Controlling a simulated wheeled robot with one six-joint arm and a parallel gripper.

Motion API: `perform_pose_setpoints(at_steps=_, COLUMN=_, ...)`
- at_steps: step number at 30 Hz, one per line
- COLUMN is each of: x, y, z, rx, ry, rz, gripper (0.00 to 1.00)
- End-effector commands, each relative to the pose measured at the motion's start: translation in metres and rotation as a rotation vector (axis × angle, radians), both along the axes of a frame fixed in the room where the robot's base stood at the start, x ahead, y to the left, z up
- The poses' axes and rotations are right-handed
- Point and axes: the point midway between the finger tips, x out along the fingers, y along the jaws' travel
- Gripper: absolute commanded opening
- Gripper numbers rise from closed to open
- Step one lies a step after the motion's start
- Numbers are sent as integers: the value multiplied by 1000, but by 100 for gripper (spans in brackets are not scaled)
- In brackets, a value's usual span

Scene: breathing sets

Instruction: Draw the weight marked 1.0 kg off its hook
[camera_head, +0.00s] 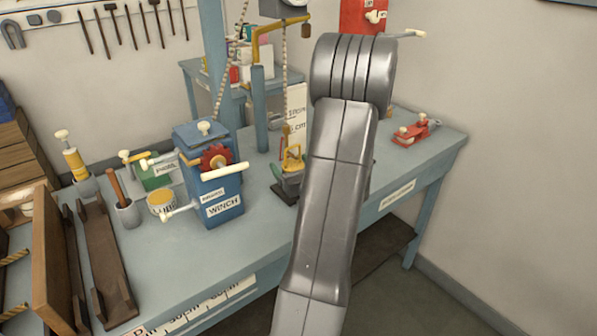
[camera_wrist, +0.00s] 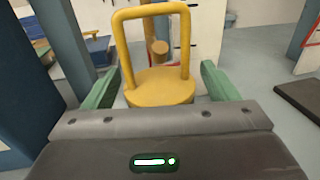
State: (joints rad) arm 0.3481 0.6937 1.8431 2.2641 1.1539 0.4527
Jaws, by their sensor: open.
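A yellow weight (camera_wrist: 160,88) with a tall loop handle stands upright in the wrist view; no mark can be read on it. A brown peg-like end (camera_wrist: 160,47) shows inside the loop; I cannot tell whether it touches the handle. My gripper (camera_wrist: 158,78) is open, with one green finger on each side of the weight's body and a gap on both sides. In the head view the yellow weight (camera_head: 292,157) shows small beside the rope, left of my arm. My arm hides much of the area around it there.
A blue winch (camera_head: 222,205) with a red gear and pale crank stands left of the weight on the blue-grey bench (camera_head: 255,255). A red clamp-like tool (camera_head: 413,131) lies at the right end. A post (camera_head: 260,110) stands behind. Wooden rails (camera_head: 103,262) lie at left.

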Motion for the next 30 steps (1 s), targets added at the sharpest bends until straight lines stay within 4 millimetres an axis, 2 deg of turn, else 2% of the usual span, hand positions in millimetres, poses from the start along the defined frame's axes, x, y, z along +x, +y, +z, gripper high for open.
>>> perform_pose_setpoints(at_steps=4, x=8, y=4, z=1, rx=1, ry=-2, rz=1, gripper=81)
perform_pose_setpoints(at_steps=13, x=9, y=4, z=0, rx=0, ry=-1, rz=0, gripper=79)
perform_pose_setpoints(at_steps=25, x=9, y=4, z=0, rx=0, ry=-1, rz=0, gripper=0)
perform_pose_setpoints(at_steps=30, x=9, y=4, z=3, rx=1, ry=-6, rz=0, gripper=0)
